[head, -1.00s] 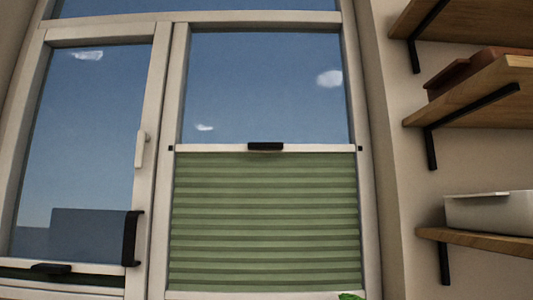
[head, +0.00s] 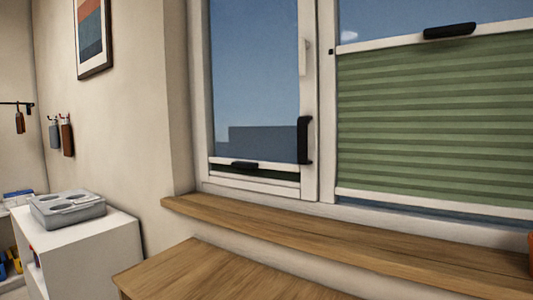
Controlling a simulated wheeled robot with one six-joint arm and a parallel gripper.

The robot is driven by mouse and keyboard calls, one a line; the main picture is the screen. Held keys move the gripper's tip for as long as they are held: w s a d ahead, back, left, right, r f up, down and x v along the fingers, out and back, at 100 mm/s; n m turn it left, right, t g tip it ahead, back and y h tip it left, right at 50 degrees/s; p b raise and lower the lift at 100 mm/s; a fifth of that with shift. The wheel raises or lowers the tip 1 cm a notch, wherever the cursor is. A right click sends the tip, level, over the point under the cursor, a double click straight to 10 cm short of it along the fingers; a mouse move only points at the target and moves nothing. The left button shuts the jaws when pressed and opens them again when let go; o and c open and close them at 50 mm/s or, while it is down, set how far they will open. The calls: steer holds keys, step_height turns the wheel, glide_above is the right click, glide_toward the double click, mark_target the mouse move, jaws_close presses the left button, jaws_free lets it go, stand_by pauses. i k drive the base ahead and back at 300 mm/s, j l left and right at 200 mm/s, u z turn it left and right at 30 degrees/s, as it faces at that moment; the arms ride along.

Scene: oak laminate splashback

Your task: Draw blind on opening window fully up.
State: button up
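The left window sash (head: 311,100) has a white lever handle (head: 305,57) and a black pull bar (head: 304,140) on its right side; it looks closed. Its blind (head: 280,174) is a narrow green strip at the bottom of the pane, with a white top rail and a black grip (head: 244,165). The right window has a green pleated blind (head: 430,120) covering most of its pane; its top rail carries another black grip (head: 450,30). My gripper is not in view.
A wooden sill (head: 300,237) runs under both windows, with a wooden tabletop (head: 210,272) before it. At left a white cabinet (head: 95,245) bears a grey tray (head: 66,209). Pouches (head: 67,136) and a picture (head: 93,38) hang on the wall. An orange thing (head: 531,252) shows at the right edge.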

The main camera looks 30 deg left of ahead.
mark_target(246, 164)
steer(key=i+j, duration=0.15)
steer(key=j, duration=0.2)
steer(key=i+j, duration=0.15)
steer(key=j, duration=0.25)
steer(key=i+j, duration=0.15)
steer(key=j, duration=0.2)
steer(key=i+j, duration=0.15)
steer(key=j, duration=0.2)
steer(key=j+u, duration=0.05)
